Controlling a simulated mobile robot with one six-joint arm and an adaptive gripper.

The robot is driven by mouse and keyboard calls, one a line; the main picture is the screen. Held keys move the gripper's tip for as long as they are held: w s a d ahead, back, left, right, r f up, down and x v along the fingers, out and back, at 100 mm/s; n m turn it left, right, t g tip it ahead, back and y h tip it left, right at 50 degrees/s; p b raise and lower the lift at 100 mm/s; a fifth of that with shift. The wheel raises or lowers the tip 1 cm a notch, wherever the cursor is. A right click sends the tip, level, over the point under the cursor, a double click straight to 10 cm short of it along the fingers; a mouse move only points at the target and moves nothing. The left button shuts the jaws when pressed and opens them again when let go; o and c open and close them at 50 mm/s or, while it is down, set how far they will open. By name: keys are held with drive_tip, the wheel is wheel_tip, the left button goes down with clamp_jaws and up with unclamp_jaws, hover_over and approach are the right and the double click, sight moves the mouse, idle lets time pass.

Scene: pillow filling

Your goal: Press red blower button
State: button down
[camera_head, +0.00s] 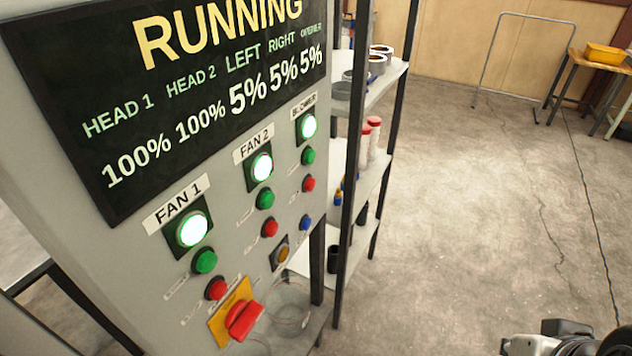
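The red blower button (308,183) is a small round button on the right side of the grey control panel (60,180). Above it in the same column are a green button (308,156), a lit lamp (308,126) and a partly legible blower label (304,103). A blue button (305,222) is below it. Nothing covers or touches the red button. Part of my arm (560,342) shows at the bottom right corner, well apart from the panel. My gripper's fingers are not in view.
FAN 2's red button (270,227) and FAN 1's red button (215,288) are to the left and lower. A red switch (243,320) protrudes at the panel's bottom. A shelf rack (345,200) stands just right of the panel. The floor (460,210) farther right is clear.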

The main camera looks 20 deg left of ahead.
sight(310, 184)
drive_tip(key=w+a+f+n+t+y, duration=0.1)
drive_tip(key=w+a+n+t, duration=0.2)
drive_tip(key=w, duration=0.7)
drive_tip(key=w+a+n+t+y, duration=0.1)
drive_tip(key=w+a+n, duration=0.3)
drive_tip(key=w, duration=0.5)
drive_tip(key=w+a+f+n+y, duration=0.1)
drive_tip(key=a+n+y, duration=0.1)
drive_tip(key=a, duration=0.4)
drive_tip(key=w+a+f+n+t+y, duration=0.1)
drive_tip(key=w+a+n+y, duration=0.1)
drive_tip(key=a, duration=0.4)
drive_tip(key=w+a+f+n+y+p, duration=0.1)
drive_tip(key=a+f+n+y, duration=0.1)
drive_tip(key=a+y, duration=0.2)
drive_tip(key=a, duration=0.2)
drive_tip(key=shift+w+a, duration=0.3)
drive_tip(key=shift+a, duration=0.1)
drive_tip(key=a, duration=0.8)
drive_tip(key=shift+w+a, duration=0.35)
drive_tip(key=shift+a, duration=0.05)
